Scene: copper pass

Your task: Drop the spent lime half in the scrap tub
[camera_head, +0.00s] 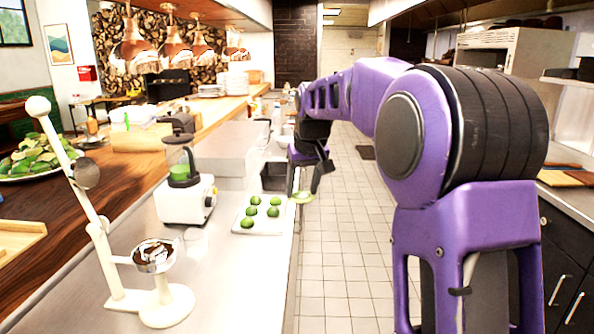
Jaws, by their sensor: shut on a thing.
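My gripper (304,188) is out over the aisle edge of the steel counter, pointing down. It is shut on a pale green lime half (303,198), which shows at its fingertips, to the right of the tray of limes. A dark open container (273,176) stands on the counter behind and left of the gripper; it may be the scrap tub, but it is small and partly hidden here. The held lime half appears apart from the container and the tray.
A white tray (283,228) with several green limes lies on the counter. A blender (186,200) and a cream lever press (166,304) stand to its left. A platter of green pieces (38,160) is at far left. The tiled aisle (345,250) is clear.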

